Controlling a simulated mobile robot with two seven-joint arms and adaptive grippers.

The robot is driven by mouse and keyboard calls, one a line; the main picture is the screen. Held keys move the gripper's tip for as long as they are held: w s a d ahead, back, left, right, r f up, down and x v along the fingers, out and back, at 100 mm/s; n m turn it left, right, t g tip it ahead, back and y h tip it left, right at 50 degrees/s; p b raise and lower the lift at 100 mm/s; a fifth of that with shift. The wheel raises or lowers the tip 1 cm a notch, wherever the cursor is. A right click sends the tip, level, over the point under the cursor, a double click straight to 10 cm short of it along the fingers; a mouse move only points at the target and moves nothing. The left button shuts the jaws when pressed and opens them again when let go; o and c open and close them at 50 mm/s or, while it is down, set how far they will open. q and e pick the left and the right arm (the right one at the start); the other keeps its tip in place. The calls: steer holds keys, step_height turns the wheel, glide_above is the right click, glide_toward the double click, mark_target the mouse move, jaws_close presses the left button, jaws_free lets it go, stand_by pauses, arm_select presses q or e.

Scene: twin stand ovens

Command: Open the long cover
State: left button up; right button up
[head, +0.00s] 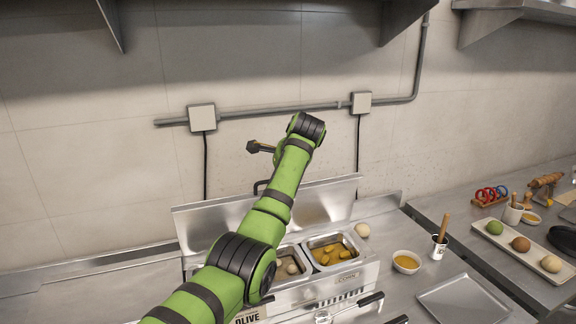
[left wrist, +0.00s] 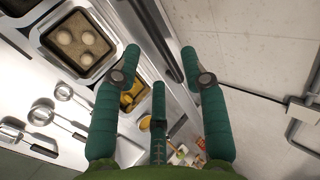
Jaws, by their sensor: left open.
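The long cover (head: 325,203) is a flat steel lid standing raised behind the food wells. My left arm crosses in front of it and hides its middle. Its dark handle (head: 262,187) shows just left of the arm. In the left wrist view, a long dark bar (left wrist: 158,38), seemingly this handle, runs between the fingers of my left gripper (left wrist: 160,54). The green fingers are spread open; I cannot tell whether they touch the bar. My right gripper is not in view.
Below the cover are wells with pale balls (head: 290,267) and yellow pieces (head: 333,253). An orange bowl (head: 406,262), a cup (head: 438,247) and an empty tray (head: 463,301) stand to the right. The wall and pipe (head: 270,111) are close behind.

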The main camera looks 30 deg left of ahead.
arm_select(q)
steer(key=v, duration=0.7)
steer(key=shift+s+d+r, duration=0.15)
steer(key=shift+s+r, duration=0.05)
